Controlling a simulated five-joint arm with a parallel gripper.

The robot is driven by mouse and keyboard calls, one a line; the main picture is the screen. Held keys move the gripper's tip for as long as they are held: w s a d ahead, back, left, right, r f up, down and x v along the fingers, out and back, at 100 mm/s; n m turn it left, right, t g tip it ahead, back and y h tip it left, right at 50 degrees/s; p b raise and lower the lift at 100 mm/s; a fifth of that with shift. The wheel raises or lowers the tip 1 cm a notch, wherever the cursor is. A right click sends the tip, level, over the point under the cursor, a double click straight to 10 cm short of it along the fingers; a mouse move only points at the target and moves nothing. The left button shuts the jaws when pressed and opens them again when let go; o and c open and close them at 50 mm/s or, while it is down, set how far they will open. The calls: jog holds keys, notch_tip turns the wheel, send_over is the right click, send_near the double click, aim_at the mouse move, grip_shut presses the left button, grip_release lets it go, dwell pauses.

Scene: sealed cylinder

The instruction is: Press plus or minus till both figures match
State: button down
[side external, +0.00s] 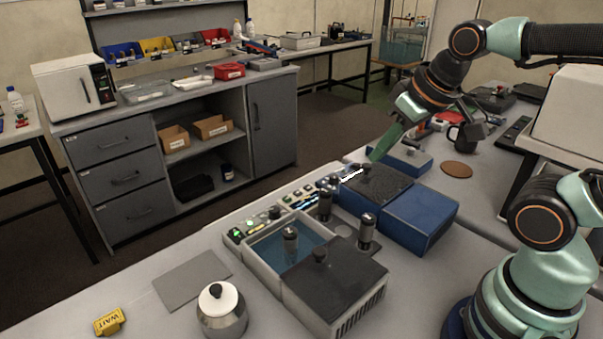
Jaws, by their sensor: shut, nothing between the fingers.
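A pale control strip (290,207) with small lit displays and buttons runs along the back of the boxes on the bench. Green lights (236,235) show at its left end and a bright white display (351,175) at its right end. The figures are too small to read, and I cannot tell which buttons are plus and minus. My gripper (373,159) is shut and empty, its green fingers pointing down just above and right of the white display, by the back edge of the dark-lidded blue box (412,218). I cannot tell whether the tips touch anything.
A grey bath (275,247) with blue liquid and dark-topped cylinders stands left of the blue box, with a dark lid (335,282) in front. A kettle-like pot (221,311), grey mat (192,280) and yellow WAIT block (109,321) lie left. A black mug (463,137) stands behind.

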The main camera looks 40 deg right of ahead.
jog(key=n+g, duration=0.6)
jog(key=n, duration=1.2)
send_over(309, 187)
notch_tip(309, 187, down, 7)
jog(key=shift+f, duration=0.2)
jog(key=shift+w, duration=0.1)
notch_tip(309, 187, down, 14)
jog(key=shift+f, duration=0.1)
